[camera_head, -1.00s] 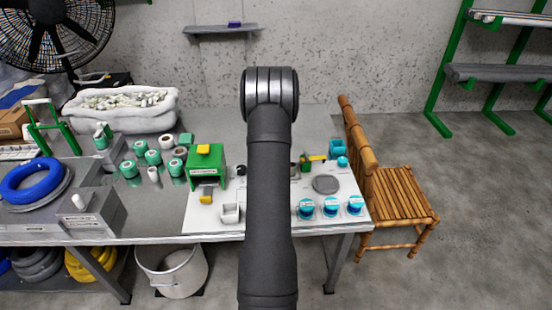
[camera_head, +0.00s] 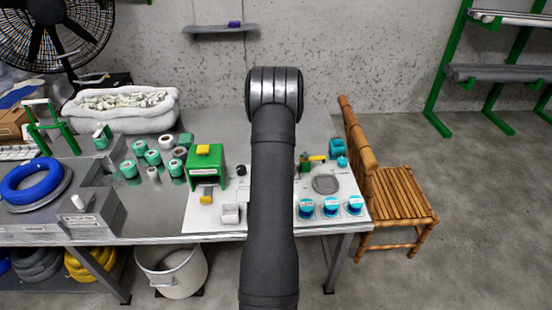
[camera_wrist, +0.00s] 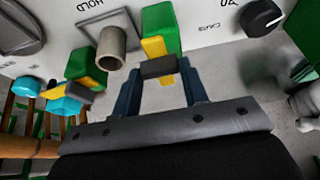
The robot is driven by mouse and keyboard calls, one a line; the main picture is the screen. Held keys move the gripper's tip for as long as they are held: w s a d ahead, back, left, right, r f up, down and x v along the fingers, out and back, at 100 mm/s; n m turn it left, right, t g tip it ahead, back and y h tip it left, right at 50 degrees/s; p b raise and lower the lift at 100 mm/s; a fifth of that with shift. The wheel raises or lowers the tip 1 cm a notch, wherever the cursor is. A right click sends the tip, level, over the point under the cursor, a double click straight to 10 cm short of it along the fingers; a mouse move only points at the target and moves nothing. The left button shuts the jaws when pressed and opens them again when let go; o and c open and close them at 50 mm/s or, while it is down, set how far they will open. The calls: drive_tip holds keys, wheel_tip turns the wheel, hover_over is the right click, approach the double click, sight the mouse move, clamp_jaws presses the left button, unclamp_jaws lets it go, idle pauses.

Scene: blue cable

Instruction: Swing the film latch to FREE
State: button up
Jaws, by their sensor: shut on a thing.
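In the wrist view my gripper (camera_wrist: 159,66) has its two blue fingers on either side of a dark grip piece and is shut on it. This piece appears to belong to the film latch (camera_wrist: 153,46), whose yellow arm shows above and below the grip and meets a green block (camera_wrist: 163,25). The word HOLD (camera_wrist: 89,5) is printed on the pale panel next to a grey post (camera_wrist: 112,45). I see no FREE mark. In the head view my arm hides the gripper; a yellow bar (camera_head: 317,158) shows just right of the arm.
A second green block (camera_wrist: 89,63) with a yellow piece stands left of the latch in the wrist view, and a black knob (camera_wrist: 260,18) sits to the right. In the head view, several blue-topped pots (camera_head: 331,207) and a green box (camera_head: 206,166) stand on the white board.

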drive_tip(key=o, duration=1)
drive_tip(key=v, duration=1.7)
drive_tip(key=shift+r, duration=0.2)
drive_tip(key=x, duration=1.7)
drive_tip(key=shift+f, duration=0.25)
drive_tip(key=shift+r, duration=0.1)
